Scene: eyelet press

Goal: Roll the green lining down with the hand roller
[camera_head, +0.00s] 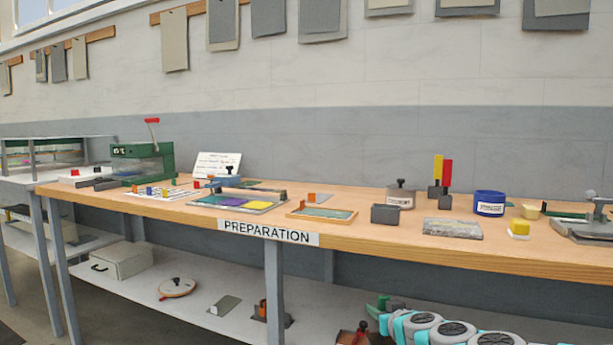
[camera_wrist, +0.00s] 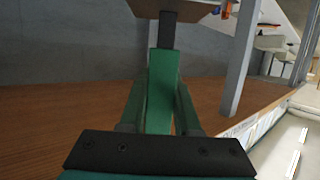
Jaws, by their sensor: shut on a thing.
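In the head view, a green panel (camera_head: 327,213) lies in a shallow wood-edged frame on the bench. Green, purple and yellow pieces lie in a grey tray (camera_head: 264,208) to its left; I cannot tell which green piece is the lining. My gripper (camera_head: 378,304) is low in front of the bench, below the top. I cannot tell for certain that this is the hand roller. Its far end is cut off.
The bench (camera_head: 440,251) has a grey block (camera_head: 385,214), a stone slab (camera_head: 452,229), a blue pot (camera_head: 489,203) and a green press (camera_head: 141,163). A bench leg (camera_wrist: 241,60) stands close in the wrist view.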

